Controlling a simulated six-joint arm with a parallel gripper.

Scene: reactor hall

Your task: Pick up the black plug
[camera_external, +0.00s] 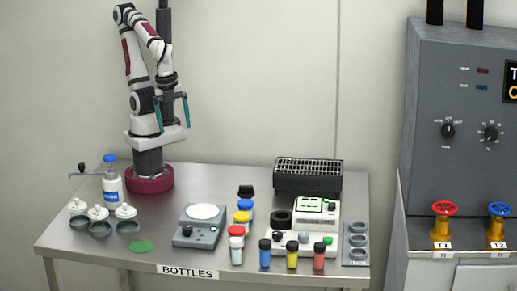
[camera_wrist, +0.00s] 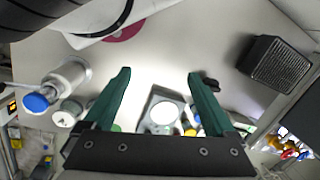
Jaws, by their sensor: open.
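The black plug (camera_external: 246,191) appears to be the small dark piece standing on the steel table behind the blue-capped vial. In the wrist view a small dark piece (camera_wrist: 211,84), likely the same plug, lies just right of the right finger. My gripper (camera_external: 173,128) is raised high above the table, to the left of the plug and well apart from it. Its two teal fingers are spread wide, with nothing between them; they also show in the wrist view (camera_wrist: 158,73).
A balance (camera_external: 196,236) stands at the table's middle, with several capped vials (camera_external: 265,256) to its right. A black ribbed block (camera_external: 308,176) is at the back right. A blue-capped bottle (camera_external: 111,187) stands left. The table is bare between my base and the plug.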

